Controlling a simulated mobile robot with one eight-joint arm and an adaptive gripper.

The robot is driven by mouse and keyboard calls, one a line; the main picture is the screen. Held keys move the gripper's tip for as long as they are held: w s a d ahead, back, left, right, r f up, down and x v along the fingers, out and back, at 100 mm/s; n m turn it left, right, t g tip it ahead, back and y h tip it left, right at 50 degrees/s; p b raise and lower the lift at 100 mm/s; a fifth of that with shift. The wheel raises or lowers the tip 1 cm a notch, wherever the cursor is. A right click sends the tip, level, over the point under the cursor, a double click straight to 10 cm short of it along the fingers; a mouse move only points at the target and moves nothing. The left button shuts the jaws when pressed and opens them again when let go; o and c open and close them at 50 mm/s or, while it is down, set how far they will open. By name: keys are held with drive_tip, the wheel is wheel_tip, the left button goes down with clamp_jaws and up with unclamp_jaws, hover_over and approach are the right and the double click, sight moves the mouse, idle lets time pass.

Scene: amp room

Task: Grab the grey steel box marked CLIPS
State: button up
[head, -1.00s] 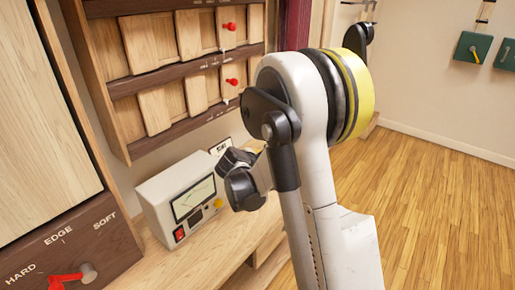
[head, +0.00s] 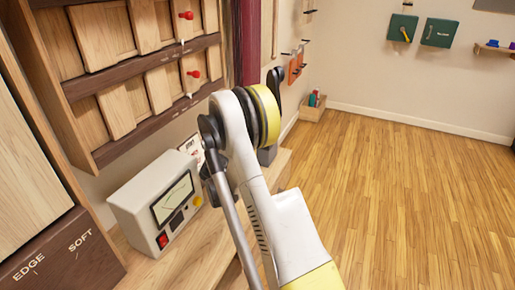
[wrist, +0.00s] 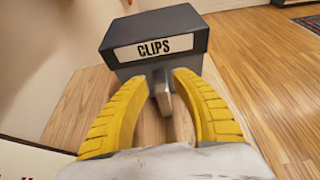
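The grey steel box marked CLIPS (wrist: 153,38) stands at the top of the wrist view, with its white label facing me. A short tab or handle (wrist: 161,92) sticks out below the label towards me. My gripper (wrist: 159,78) has its two yellow fingers spread, one on each side of this tab, with a gap visible on both sides. The fingertips are close to the box front; I cannot tell whether they touch it. In the head view, a dark grey piece that looks like the box (head: 268,154) shows behind my arm, which hides the gripper.
The box stands on a wooden bench (wrist: 78,103). A white meter unit (head: 157,203) stands on the bench at left, near a small printed card (head: 191,146). A wooden cabinet with red knobs (head: 140,65) hangs above. The wooden floor (head: 400,190) at right is clear.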

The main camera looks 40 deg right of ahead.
drive_tip(key=b+x, duration=0.1)
drive_tip(key=x, duration=0.2)
drive_tip(key=shift+w+d+f, duration=0.15)
drive_tip(key=shift+d+f, duration=0.05)
drive_tip(key=shift+d, duration=0.05)
drive_tip(key=shift+r, duration=0.1)
clamp_jaws()
drive_tip(key=shift+a, duration=0.1)
